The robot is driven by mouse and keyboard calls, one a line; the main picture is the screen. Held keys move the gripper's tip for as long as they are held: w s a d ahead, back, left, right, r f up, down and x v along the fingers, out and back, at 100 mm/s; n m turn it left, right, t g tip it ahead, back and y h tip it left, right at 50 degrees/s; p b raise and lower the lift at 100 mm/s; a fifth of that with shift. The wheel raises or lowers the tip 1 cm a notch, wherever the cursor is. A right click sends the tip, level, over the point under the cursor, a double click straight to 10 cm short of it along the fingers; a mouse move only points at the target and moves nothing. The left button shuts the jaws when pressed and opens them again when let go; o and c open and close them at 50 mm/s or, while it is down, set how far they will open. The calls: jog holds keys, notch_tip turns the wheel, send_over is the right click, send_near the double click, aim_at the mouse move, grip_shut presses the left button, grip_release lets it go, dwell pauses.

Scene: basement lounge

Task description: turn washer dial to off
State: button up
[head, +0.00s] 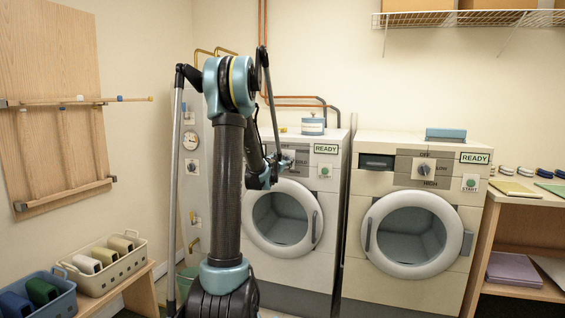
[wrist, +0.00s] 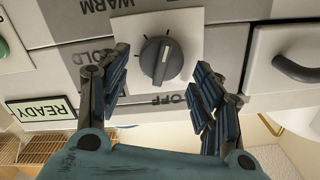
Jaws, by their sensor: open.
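The washer dial (wrist: 161,61) is a dark grey round knob on a light square plate (wrist: 187,27) in the wrist view, which shows the panel upside down. My gripper (wrist: 160,62) is open, one finger on each side of the knob, with gaps showing. The fingers hold nothing. In the head view the washer (head: 331,200) is the left machine, with its door shut; my arm partly hides its dial area.
A similar machine (head: 383,250) with a dial marked LOW and HIGH stands to the right. Baskets (head: 112,274) stand on a bench at left. In the wrist view, a drawer handle (wrist: 297,70) lies right of my fingers.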

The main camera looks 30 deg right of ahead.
jog(key=shift+w+d, duration=0.4)
jog(key=shift+d, duration=0.05)
jog(key=c, duration=1)
